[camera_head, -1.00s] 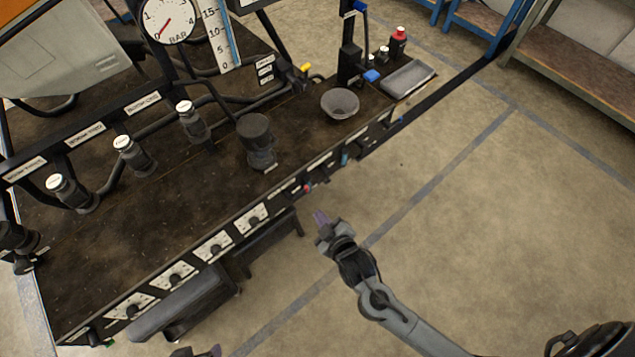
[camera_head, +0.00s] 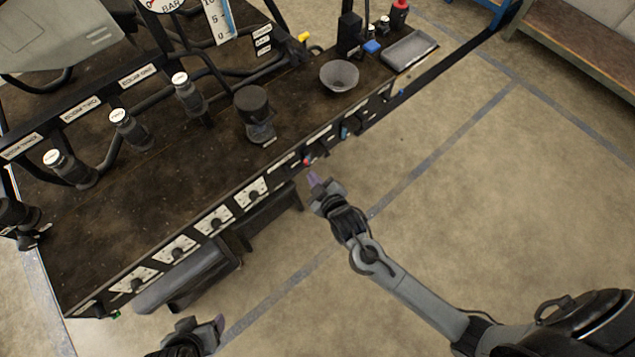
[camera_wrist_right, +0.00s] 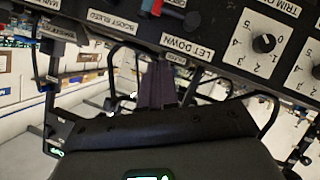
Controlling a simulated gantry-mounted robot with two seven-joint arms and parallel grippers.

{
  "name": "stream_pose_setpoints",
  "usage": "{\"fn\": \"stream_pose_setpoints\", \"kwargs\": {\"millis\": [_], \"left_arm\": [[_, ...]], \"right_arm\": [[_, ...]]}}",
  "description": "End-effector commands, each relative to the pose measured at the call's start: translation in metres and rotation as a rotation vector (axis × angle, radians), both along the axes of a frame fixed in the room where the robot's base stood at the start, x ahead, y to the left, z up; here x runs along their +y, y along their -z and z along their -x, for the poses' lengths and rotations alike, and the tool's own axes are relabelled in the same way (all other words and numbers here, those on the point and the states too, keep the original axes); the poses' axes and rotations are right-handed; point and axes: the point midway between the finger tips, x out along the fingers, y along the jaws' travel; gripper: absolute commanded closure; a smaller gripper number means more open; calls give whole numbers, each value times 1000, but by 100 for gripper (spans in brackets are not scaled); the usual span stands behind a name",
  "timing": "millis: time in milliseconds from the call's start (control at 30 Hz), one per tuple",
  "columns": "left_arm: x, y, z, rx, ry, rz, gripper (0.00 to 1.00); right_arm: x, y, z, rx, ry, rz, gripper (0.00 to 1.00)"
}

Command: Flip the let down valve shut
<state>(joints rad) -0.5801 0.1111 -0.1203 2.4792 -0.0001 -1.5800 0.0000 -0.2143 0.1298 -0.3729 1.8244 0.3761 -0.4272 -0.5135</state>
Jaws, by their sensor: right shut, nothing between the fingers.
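The let down valve (camera_head: 307,160) shows as a small red-tipped handle on the front edge of the bench, right of the row of dials. In the right wrist view the "LET DOWN" label (camera_wrist_right: 187,47) is readable, with a red handle and grey body (camera_wrist_right: 190,19) just above it. My right gripper (camera_head: 313,180) is shut and empty, just off the front panel below the valve. Its dark purple fingers (camera_wrist_right: 158,84) point at the panel near the label and appear apart from the handle. My left gripper (camera_head: 205,328) is at the bottom edge; its opening is unclear.
Several dials (camera_head: 251,192) line the front panel left of the valve. A blue-handled valve (camera_head: 344,132) sits to the right. A black-capped fitting (camera_head: 254,112) and a grey bowl (camera_head: 339,76) stand on the bench. The floor in front is clear.

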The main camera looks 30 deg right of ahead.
Motion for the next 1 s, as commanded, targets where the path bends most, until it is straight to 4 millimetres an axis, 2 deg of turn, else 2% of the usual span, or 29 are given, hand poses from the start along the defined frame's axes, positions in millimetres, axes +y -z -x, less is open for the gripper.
{"fn": "stream_pose_setpoints", "kwargs": {"millis": [33, 367, 433, 633, 1000], "left_arm": [[0, 8, 0, 0, 0, 0, 31], [2, 34, 0, -1, 4, -7, 31], [2, 40, 0, 0, 5, -9, 31], [3, 49, 0, -1, 9, -14, 31], [3, 51, 0, -2, 7, -11, 31]], "right_arm": [[0, 7, -10, -2, 1, 0, 100], [0, 31, -64, -1, 1, -1, 100], [-5, 42, -66, 3, 1, 1, 100], [-12, 56, -74, 1, 1, -1, 100], [-15, 60, -76, 1, 1, -1, 100]]}}
